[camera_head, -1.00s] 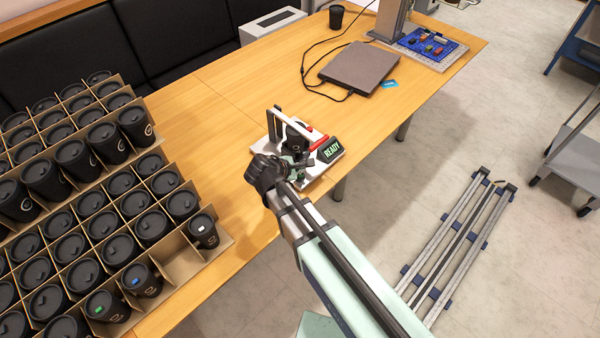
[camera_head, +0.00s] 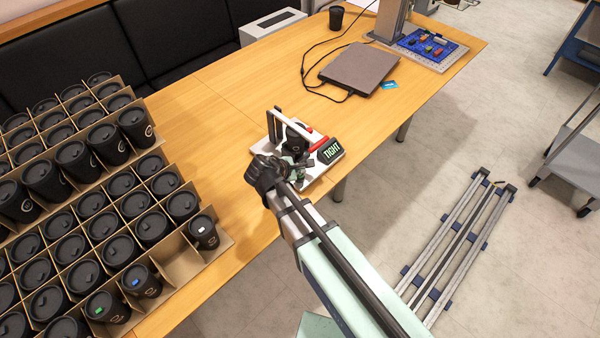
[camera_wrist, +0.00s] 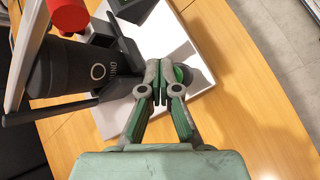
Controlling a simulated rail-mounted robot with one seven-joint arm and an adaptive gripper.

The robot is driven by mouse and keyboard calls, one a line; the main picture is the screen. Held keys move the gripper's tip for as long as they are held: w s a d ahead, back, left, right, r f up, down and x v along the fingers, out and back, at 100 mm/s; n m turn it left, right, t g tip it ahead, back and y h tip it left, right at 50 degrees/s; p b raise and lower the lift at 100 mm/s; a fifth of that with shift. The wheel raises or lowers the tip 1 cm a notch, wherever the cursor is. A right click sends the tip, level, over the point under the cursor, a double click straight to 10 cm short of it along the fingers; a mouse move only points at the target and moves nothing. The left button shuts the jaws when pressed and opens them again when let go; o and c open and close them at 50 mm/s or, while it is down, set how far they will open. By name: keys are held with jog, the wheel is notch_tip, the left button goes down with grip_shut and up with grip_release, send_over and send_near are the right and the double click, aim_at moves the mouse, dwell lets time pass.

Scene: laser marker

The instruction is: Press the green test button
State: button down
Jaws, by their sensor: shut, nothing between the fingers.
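A test fixture with a white base plate (camera_head: 318,177) stands at the table's edge. It holds a black cup, also in the wrist view (camera_wrist: 72,68). Its small display (camera_head: 330,151) reads "TIGHT". The green test button (camera_wrist: 183,74) shows in the wrist view on the white plate, partly hidden behind my fingers. My gripper (camera_wrist: 160,90) is shut and empty, its fingertips over or against the button's left side. I cannot tell whether they touch it. In the head view, my wrist hides much of the fixture's front.
Cardboard trays (camera_head: 172,262) of black lidded cups fill the table's left. A red-ended lever (camera_wrist: 68,14) stands close to my gripper. A closed laptop (camera_head: 360,68) lies farther back. Bare table (camera_head: 225,110) lies left of the fixture.

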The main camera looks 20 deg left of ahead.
jog(key=shift+r+p, duration=0.3)
jog(key=shift+r, duration=0.3)
jog(key=shift+r+p, duration=1.65)
jog(key=shift+r, duration=0.9)
